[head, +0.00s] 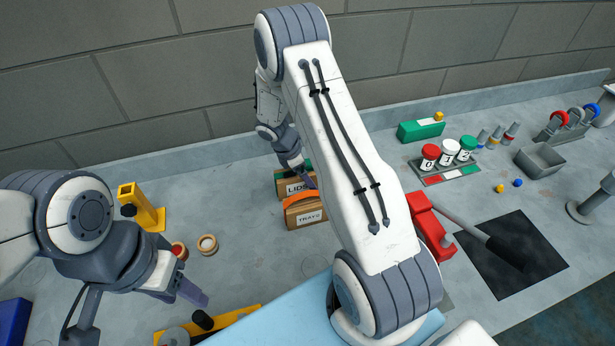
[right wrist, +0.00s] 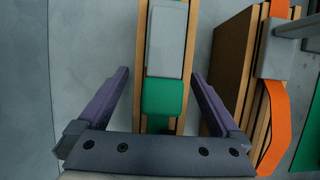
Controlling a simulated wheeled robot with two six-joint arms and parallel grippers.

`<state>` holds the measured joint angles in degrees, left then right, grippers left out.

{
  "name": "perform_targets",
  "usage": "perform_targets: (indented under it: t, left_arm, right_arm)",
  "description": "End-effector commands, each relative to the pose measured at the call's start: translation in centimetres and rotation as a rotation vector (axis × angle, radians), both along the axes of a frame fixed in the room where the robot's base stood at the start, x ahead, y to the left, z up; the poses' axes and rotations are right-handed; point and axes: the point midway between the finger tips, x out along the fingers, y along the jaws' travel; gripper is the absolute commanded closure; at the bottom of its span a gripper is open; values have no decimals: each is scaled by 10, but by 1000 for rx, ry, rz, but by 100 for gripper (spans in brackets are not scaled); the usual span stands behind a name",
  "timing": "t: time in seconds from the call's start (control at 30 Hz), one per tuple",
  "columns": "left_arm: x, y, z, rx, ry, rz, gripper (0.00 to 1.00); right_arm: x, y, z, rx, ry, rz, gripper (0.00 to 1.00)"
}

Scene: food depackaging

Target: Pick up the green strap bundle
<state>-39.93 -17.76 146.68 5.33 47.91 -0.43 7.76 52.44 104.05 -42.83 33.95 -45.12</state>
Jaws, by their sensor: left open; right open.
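The green strap bundle (head: 293,187) is a brown cardboard stack labelled LIDS at the back middle of the counter. My right arm hides part of it in the head view. In the right wrist view the bundle (right wrist: 164,105) shows its green strap and a grey buckle. My right gripper (right wrist: 160,72) is open, with one purple finger on each side of the bundle and gaps at both sides. I cannot tell how far down the fingers reach. My left gripper (head: 187,291) is open and empty at the left, away from the bundle.
A bundle with an orange strap, labelled TRAYS (head: 305,215), stands just in front of the green one; it is close to the right finger in the wrist view (right wrist: 245,75). Tape rolls (head: 207,244) and a yellow stand (head: 142,208) are at left. A red device (head: 430,226) is at right.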

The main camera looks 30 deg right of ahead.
Motion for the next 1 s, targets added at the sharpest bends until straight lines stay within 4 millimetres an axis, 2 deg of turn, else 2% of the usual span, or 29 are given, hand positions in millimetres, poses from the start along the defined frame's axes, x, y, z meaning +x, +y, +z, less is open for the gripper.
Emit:
perform_targets:
  t: [0.07, 0.1, 0.17, 0.3, 0.33, 0.77, 0.87, 1.0]
  left_arm:
    - [0, 0, 0, 0, 0, 0, 50]
    - [0, 0, 0, 0, 0, 0, 50]
    - [0, 0, 0, 0, 0, 0, 50]
    - [0, 0, 0, 0, 0, 0, 50]
    - [0, 0, 0, 0, 0, 0, 50]
    - [0, 0, -2, 0, 0, 0, 50]
    - [0, 0, -6, 0, 0, 1, 50]
    - [0, 0, -14, 0, 0, 2, 50]
  right_arm:
    - [0, 0, 0, 0, 0, 0, 0]
    - [0, 0, 0, 0, 0, 0, 15]
    - [0, 0, 0, 0, 0, 0, 38]
    - [0, 0, 0, 0, 0, 0, 92]
    - [0, 0, 0, 0, 0, 0, 100]
    - [1, 0, 7, -2, -3, -1, 100]
    - [2, 0, 16, -2, -5, 0, 100]
    - [2, 0, 42, -2, -10, 0, 100]
